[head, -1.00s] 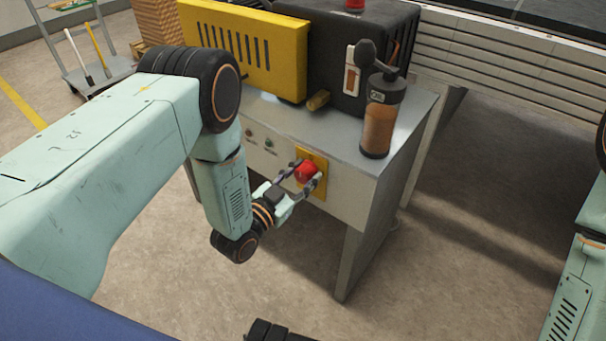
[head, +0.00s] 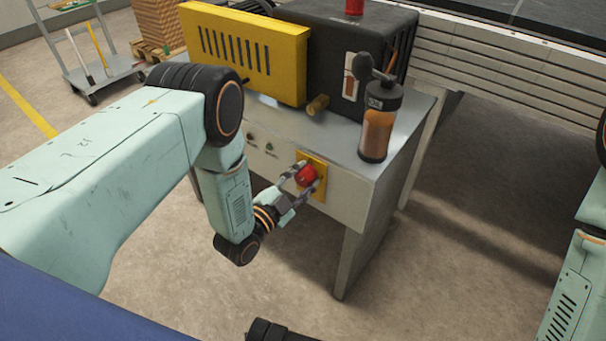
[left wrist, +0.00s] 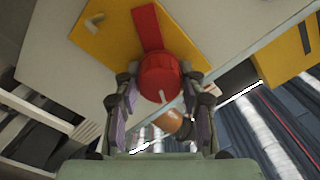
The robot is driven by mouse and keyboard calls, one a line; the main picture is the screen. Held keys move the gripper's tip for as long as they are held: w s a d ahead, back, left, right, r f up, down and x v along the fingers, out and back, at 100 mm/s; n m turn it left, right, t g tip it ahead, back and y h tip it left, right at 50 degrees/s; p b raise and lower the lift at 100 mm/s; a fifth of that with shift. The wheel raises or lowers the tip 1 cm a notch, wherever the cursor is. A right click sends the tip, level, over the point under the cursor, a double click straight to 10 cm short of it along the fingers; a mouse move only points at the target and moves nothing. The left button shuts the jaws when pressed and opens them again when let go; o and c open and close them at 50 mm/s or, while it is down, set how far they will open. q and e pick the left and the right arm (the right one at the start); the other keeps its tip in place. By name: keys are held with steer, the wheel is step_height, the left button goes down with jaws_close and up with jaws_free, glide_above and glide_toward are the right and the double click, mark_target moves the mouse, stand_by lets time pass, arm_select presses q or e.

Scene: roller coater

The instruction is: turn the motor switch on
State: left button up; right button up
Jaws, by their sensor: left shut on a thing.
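The motor switch is a round red knob (head: 307,175) on a yellow plate (head: 319,192) on the front panel of the grey machine table. My left gripper (head: 306,178) is at the knob, with one finger on each side, shut on it. In the left wrist view the red knob (left wrist: 160,76) sits between the two fingers, with a small white mark on its face. A flat red bar (left wrist: 147,27) shows on the yellow plate (left wrist: 105,36) beside it. The fingers hide part of the knob's sides. My right gripper does not show clearly.
An orange-filled container (head: 378,130), a black machine housing (head: 330,45) and a yellow guard (head: 240,50) stand on the table top (head: 335,125). The floor in front is clear.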

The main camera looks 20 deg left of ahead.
arm_select(q)
steer(key=m+p, duration=0.2)
steer(key=m, duration=0.4)
steer(key=shift+m, duration=0.3)
steer(key=m+p, duration=0.1)
steer(key=m, duration=0.4)
steer(key=shift+p, duration=0.35)
steer(key=shift+m, duration=0.3)
steer(key=o, duration=1.1)
steer(key=shift+o, duration=0.2)
steer(key=v, duration=1.2)
